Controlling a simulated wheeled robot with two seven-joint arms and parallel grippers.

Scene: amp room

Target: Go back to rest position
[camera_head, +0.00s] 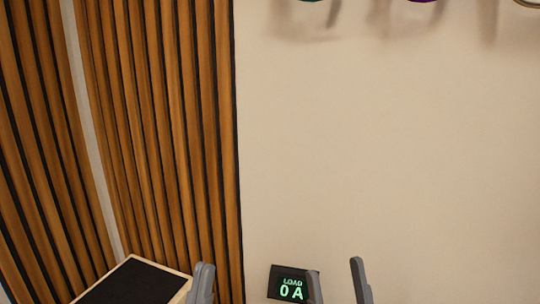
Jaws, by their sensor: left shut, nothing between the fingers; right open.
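My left gripper (203,268) shows at the bottom edge, left of centre, with its grey fingers together and nothing seen between them. It overlaps the right end of a black-topped box with a pale wooden rim (134,284). My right gripper (336,266) shows at the bottom edge, right of centre. Its two grey fingers are spread apart, with only bare wall seen between them. The rest of both grippers and both arms is below the picture.
A small dark display (288,285) reading "LOAD 0 A" in green shows between the grippers, partly covered by a right finger. Vertical wooden slats (165,130) cover the left. A bare beige wall (400,150) fills the right. Cut-off teal and purple objects show at the top.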

